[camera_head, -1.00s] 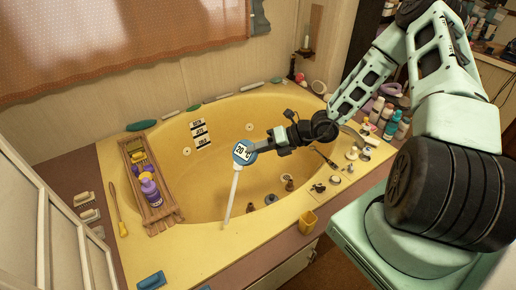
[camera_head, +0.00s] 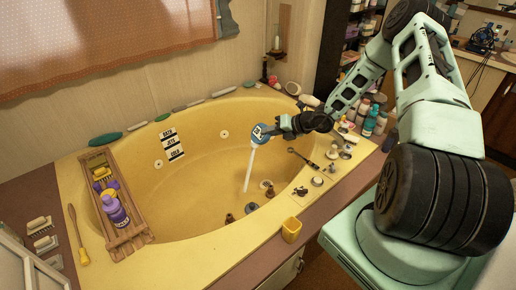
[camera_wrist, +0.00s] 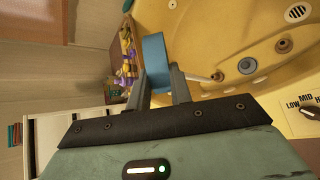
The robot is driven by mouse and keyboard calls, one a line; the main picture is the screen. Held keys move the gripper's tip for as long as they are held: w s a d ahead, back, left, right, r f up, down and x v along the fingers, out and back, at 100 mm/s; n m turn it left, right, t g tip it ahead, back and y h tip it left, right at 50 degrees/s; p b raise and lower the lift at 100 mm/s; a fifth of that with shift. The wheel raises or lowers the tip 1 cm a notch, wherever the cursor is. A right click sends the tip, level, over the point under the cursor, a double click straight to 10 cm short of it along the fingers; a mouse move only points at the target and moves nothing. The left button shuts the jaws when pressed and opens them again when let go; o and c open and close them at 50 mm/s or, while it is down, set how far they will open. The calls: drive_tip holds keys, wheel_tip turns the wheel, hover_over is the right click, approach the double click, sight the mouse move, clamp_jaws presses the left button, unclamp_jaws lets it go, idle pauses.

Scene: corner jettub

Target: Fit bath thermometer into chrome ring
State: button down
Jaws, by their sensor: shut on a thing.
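The bath thermometer (camera_head: 249,165) has a blue head with a display and a long white stem. In the head view it hangs over the yellow tub basin, stem down and slightly tilted. My gripper (camera_head: 272,131) is shut on its head; the wrist view shows the blue head (camera_wrist: 156,60) between the fingers (camera_wrist: 159,88) and the white stem pointing right. I cannot pick out the chrome ring with certainty; a round grey fitting with a pale rim (camera_wrist: 247,65) shows in the wrist view, apart from the stem.
A wooden caddy (camera_head: 128,240) with a purple bottle lies across the tub's left side. A yellow cup (camera_head: 291,230) stands at the front rim. Bottles (camera_head: 371,122) and small fittings crowd the right rim. The basin middle is open.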

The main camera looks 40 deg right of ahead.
drive_tip(key=w+d+r+m+h+b, duration=0.1)
drive_tip(key=w+d+m+h+b, duration=0.1)
drive_tip(key=d, duration=0.7)
drive_tip(key=w+d+r+m+h+b, duration=0.2)
drive_tip(key=w+d+h+b, duration=0.1)
drive_tip(key=d, duration=0.6)
drive_tip(key=w+d+r+m+h+b, duration=0.2)
drive_tip(key=w+d, duration=0.3)
drive_tip(key=d, duration=0.3)
drive_tip(key=shift+d+m+h+b, duration=0.4)
drive_tip(key=shift+h+b, duration=0.05)
drive_tip(key=shift+h, duration=0.45)
drive_tip(key=shift+b, duration=0.3)
wheel_tip(320, 180, down, 30)
drive_tip(key=b, duration=2.9)
drive_tip(key=shift+r+b, duration=0.1)
drive_tip(key=shift+b, duration=0.2)
drive_tip(key=c, duration=1.2)
unclamp_jaws()
